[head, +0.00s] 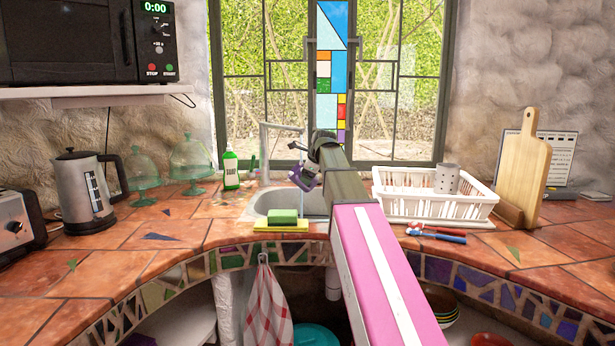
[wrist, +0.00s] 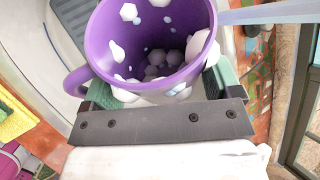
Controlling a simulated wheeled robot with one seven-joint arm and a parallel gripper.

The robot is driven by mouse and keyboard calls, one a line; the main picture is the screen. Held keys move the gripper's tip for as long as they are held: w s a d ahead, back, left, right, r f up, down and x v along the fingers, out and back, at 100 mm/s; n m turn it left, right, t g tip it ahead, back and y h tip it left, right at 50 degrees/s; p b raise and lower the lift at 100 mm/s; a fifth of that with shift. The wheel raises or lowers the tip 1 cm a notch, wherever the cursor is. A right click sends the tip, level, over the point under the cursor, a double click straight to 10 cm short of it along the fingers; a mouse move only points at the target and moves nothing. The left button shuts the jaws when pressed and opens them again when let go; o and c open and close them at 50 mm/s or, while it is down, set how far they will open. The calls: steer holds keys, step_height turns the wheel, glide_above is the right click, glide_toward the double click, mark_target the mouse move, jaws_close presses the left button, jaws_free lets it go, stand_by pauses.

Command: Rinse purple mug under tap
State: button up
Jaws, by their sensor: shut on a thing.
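The purple mug (wrist: 150,75) fills the upper middle of the wrist view, its open mouth facing the camera. White foam-like blobs sit on its rim and outer wall and lie inside it. My gripper (wrist: 160,95) is shut on the mug, with a green-grey finger on each side. In the head view the mug (head: 303,178) is small and partly hidden by my arm, over the sink (head: 270,203). The grey tap (head: 264,155) stands behind the sink, its spout reaching right above the mug. A pale band (wrist: 270,13) crosses beside the mug's rim; I cannot tell whether it is water.
A green sponge (head: 283,216) lies on a yellow tray at the sink's front edge. A green soap bottle (head: 230,170) stands left of the tap. A white dish rack (head: 420,207) stands right of my arm. A kettle (head: 85,190) stands far left.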

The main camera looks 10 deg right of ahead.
steer(key=w, duration=0.7)
steer(key=shift+w, duration=0.4)
steer(key=shift+d, duration=0.35)
steer(key=shift+d, duration=0.35)
steer(key=shift+a, duration=0.25)
steer(key=shift+a, duration=0.4)
steer(key=shift+d, duration=0.3)
stand_by(0.4)
steer(key=shift+d, duration=0.35)
